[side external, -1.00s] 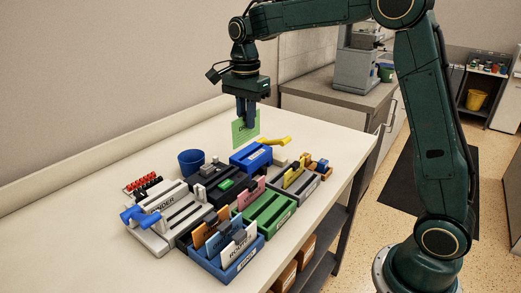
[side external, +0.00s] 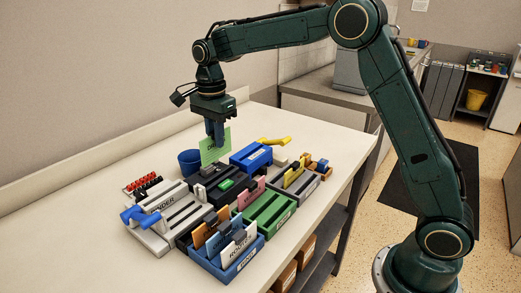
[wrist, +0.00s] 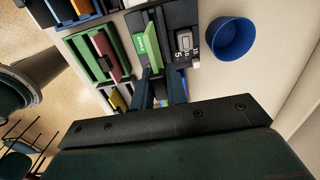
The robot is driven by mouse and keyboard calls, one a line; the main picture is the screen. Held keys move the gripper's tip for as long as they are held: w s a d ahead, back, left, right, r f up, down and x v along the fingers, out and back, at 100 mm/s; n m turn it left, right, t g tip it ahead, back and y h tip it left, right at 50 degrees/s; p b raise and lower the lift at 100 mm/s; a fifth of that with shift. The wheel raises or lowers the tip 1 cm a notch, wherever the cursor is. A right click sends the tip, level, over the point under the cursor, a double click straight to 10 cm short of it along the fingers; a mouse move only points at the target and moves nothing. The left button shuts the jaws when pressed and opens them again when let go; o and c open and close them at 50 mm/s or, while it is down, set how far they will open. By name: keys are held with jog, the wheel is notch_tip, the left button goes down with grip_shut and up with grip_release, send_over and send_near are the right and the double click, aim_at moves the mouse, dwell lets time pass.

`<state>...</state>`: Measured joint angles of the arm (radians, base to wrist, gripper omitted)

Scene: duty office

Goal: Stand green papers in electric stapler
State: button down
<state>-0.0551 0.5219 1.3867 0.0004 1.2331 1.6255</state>
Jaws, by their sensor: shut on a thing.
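The green papers (side external: 214,152) are a thin upright light-green sheet or stack. My gripper (side external: 215,141) is shut on their upper part and holds them above the black slotted machine (side external: 205,193), which seems to be the electric stapler. In the wrist view the papers (wrist: 152,54) extend from the fingertips (wrist: 160,76) over this black machine (wrist: 168,16). A pale block with dark markings lies on the machine beside them. The side view shows the papers apart from the machine; their lower edge partly overlaps it in the picture.
A blue cup (side external: 190,161) stands behind the machine. A grey binder unit (side external: 148,236) is at left, a blue slotted unit (side external: 244,162) behind right. A green tray (side external: 266,212) and a blue card tray (side external: 226,268) crowd the front.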

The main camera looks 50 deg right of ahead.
jog(key=shift+f, duration=4.1)
jog(key=c, duration=1.3)
grip_release()
jog(key=shift+r, duration=4.5)
